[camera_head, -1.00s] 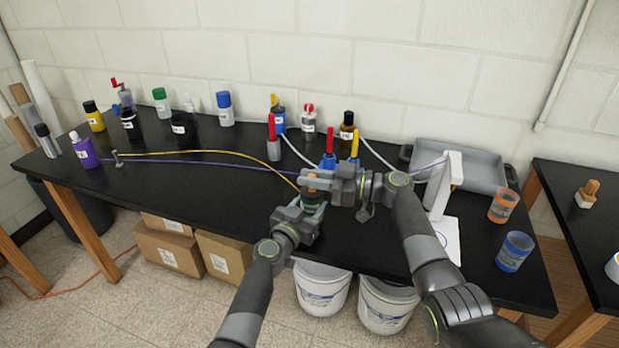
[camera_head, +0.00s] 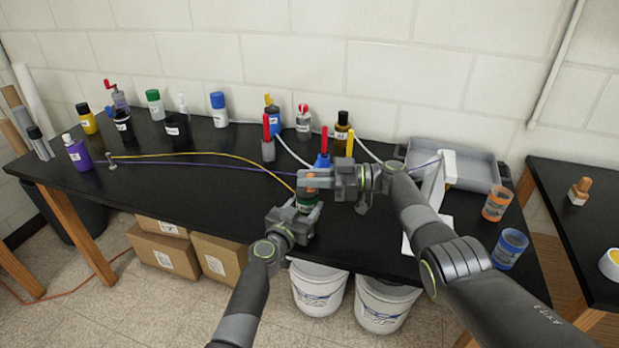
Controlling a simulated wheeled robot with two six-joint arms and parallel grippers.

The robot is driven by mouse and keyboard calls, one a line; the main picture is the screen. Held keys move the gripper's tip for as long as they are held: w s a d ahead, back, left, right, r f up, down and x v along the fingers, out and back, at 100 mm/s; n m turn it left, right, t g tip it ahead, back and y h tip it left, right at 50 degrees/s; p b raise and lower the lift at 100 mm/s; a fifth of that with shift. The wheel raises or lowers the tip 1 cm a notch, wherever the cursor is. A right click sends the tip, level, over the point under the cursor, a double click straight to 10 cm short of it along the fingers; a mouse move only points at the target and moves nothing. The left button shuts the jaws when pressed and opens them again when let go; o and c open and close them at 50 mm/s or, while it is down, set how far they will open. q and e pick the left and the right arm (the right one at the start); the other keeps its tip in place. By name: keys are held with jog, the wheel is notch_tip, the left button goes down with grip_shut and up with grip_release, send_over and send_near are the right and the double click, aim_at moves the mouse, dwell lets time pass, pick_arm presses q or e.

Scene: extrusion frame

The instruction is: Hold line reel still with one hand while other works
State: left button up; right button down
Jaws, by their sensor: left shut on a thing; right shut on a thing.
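A small item with a dark green body and an orange top, apparently the line reel (camera_head: 307,204), is at the table's front edge, mostly hidden by my grippers. My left gripper (camera_head: 303,211) is shut on its green lower part. My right gripper (camera_head: 312,182) is just above, shut at the orange top; the exact contact is hidden. A yellow line (camera_head: 222,154) and a purple line (camera_head: 205,165) run from a small metal post (camera_head: 112,162) at the left toward the reel.
Several bottles stand along the back of the black table (camera_head: 190,190). Red- and yellow-handled tools (camera_head: 322,158) stand just behind my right gripper. A grey tray (camera_head: 470,170), a white stand (camera_head: 440,180), an orange cup (camera_head: 497,203) and a blue cup (camera_head: 511,248) are at the right.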

jog(key=shift+d+f, duration=0.1)
jog(key=shift+f, duration=0.1)
jog(key=c, duration=1.4)
grip_release()
jog(key=shift+o, duration=0.2)
jog(key=shift+r, duration=0.15)
notch_tip(320, 180, up, 10)
jog(key=shift+f, duration=0.1)
